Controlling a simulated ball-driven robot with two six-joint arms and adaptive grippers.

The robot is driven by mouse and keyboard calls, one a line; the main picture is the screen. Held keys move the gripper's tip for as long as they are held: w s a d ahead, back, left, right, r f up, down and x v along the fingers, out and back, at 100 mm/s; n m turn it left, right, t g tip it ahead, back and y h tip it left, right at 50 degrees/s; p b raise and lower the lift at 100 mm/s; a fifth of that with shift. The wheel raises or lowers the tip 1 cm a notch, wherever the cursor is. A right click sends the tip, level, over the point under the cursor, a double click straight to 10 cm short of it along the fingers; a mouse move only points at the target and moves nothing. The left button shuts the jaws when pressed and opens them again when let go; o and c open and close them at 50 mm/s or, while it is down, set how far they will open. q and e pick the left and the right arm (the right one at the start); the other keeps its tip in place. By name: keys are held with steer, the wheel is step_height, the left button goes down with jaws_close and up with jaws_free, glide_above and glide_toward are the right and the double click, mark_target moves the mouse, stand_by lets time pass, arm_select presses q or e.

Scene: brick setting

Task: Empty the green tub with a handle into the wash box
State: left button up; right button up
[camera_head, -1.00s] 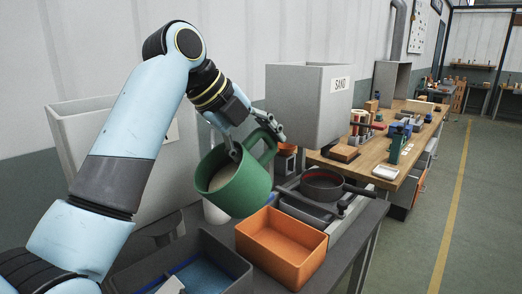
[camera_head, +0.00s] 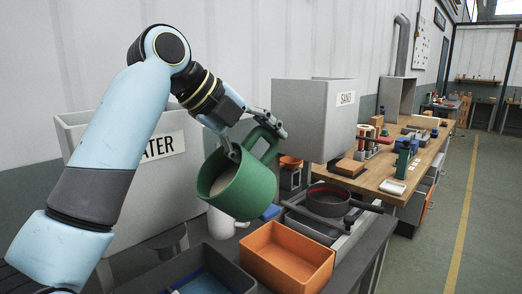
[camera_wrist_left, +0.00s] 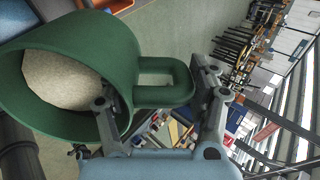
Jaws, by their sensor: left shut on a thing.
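The green tub (camera_head: 245,190) with a handle hangs in the air, tilted with its mouth toward the left. Pale, grainy stuff lies inside it, also clear in the left wrist view (camera_wrist_left: 62,80). My left gripper (camera_head: 259,143) is shut on the tub's handle, one finger inside by the rim. A dark grey box (camera_head: 243,283) with a blue inside stands at the bottom, partly cut off by the frame; no label shows, so I cannot tell for sure that it is the wash box. The tub is above and behind it. My right gripper is not in view.
An orange tray (camera_head: 287,270) stands right of the grey box, below the tub. A white mug-like vessel (camera_head: 224,226) is behind it. A dark round pan (camera_head: 328,200) sits further right. Bins marked WATER (camera_head: 95,130) and SAND (camera_head: 305,115) stand behind.

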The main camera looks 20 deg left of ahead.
arm_select(q)
steer(key=shift+s+a+r+t+h+b, duration=0.25)
steer(key=shift+r+t+h+b, duration=0.15)
steer(key=shift+b, duration=0.35)
steer(key=shift+s+a+r+t+h+b, duration=0.1)
steer(key=shift+s+r+t+h+b, duration=0.15)
steer(key=shift+r+b, duration=0.35)
steer(key=shift+s+a+r+t+h+b, duration=0.25)
steer(key=shift+s+r+t+b, duration=0.1)
steer(key=shift+r+b, duration=0.35)
steer(key=shift+s+a+r+t+h+b, duration=0.2)
steer(key=shift+r+t+b, duration=0.1)
steer(key=shift+r+b, duration=0.3)
steer(key=shift+s+a+r+t+h+b, duration=0.5)
steer(key=shift+s+r+t+b, duration=0.15)
steer(key=shift+b, duration=1.45)
steer(key=s+a+r+t+h+b, duration=0.2)
steer(key=s+a+r+t+b, duration=0.1)
steer(key=b, duration=1)
steer(key=shift+s+a+r+h, duration=0.3)
steer(key=shift+s+r, duration=0.2)
steer(key=shift+s, duration=0.3)
stand_by(1.1)
